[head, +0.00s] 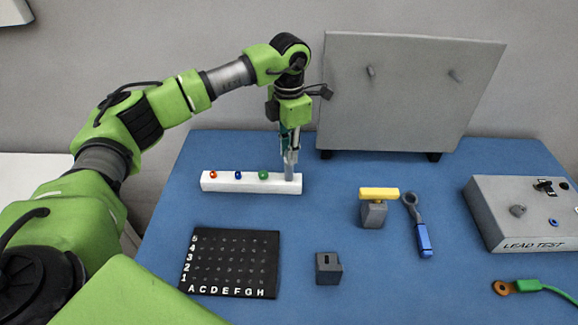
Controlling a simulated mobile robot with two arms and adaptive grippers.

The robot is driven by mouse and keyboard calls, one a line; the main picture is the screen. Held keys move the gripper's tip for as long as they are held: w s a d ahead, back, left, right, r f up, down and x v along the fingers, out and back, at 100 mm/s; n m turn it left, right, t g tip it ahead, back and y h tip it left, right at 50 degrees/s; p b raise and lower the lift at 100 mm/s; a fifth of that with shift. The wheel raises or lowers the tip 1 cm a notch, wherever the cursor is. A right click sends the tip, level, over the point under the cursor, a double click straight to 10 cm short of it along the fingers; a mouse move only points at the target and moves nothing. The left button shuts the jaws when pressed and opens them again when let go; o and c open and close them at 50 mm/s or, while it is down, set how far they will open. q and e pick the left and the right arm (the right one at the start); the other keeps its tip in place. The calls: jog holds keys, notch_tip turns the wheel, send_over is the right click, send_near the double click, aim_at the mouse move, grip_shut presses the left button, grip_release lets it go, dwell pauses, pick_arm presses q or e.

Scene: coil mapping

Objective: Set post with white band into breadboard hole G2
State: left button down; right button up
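A white rack (235,183) on the blue table holds posts with an orange top (213,175), a blue top (238,175) and a green top (263,175). My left gripper (290,163) points down at the rack's right end, its narrow grey fingers around or in front of that spot. Whether they are closed on a post there is unclear, and I make out no white band. The black breadboard (272,262) lies at front left, with letters along its near edge and numbers 1 to 5 on its left; its holes look empty. My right gripper is out of view.
A grey upright panel (400,100) with two pegs stands behind. A grey block with a yellow bar (379,194), a blue-handled wrench (424,238), a small slotted grey block (328,268), a lead test box (520,215) and a green cable (555,290) are to the right.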

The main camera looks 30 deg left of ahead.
pick_arm(q)
jog(key=shift+r, duration=0.35)
dwell(0.3)
jog(key=shift+r+p, duration=0.75)
jog(key=shift+r, duration=0.2)
jog(key=shift+r+p, duration=1.05)
jog(key=shift+r, duration=0.65)
jog(key=shift+f, duration=0.1)
